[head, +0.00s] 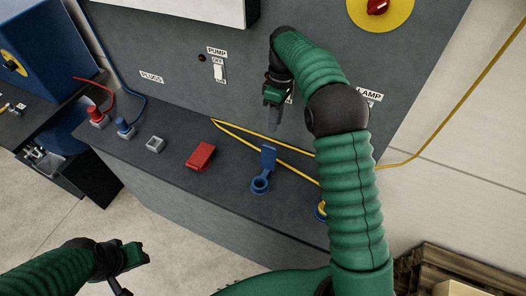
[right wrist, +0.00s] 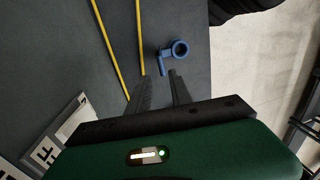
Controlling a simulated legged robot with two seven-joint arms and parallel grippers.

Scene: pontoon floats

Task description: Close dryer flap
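A blue socket (head: 260,185) with a round open ring sits on the dark counter. Its blue flap (head: 268,157) stands raised at the ring's far side, so the socket is open. The socket also shows in the right wrist view (right wrist: 180,48), beyond my fingertips. My right gripper (head: 274,126) points down above the counter, near the panel, apart from the flap. Its two fingers show in the right wrist view (right wrist: 158,76) with an empty gap between them. My left gripper (head: 140,252) is at the lower left, away from the counter; its finger gap is unclear. No dryer label is readable.
A red cover (head: 201,156), a grey socket (head: 155,144) and red and blue plugs (head: 122,126) line the counter to the left. A yellow cable (head: 250,136) runs behind the blue socket. A panel (head: 180,50) with PUMP and LAMP labels rises behind.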

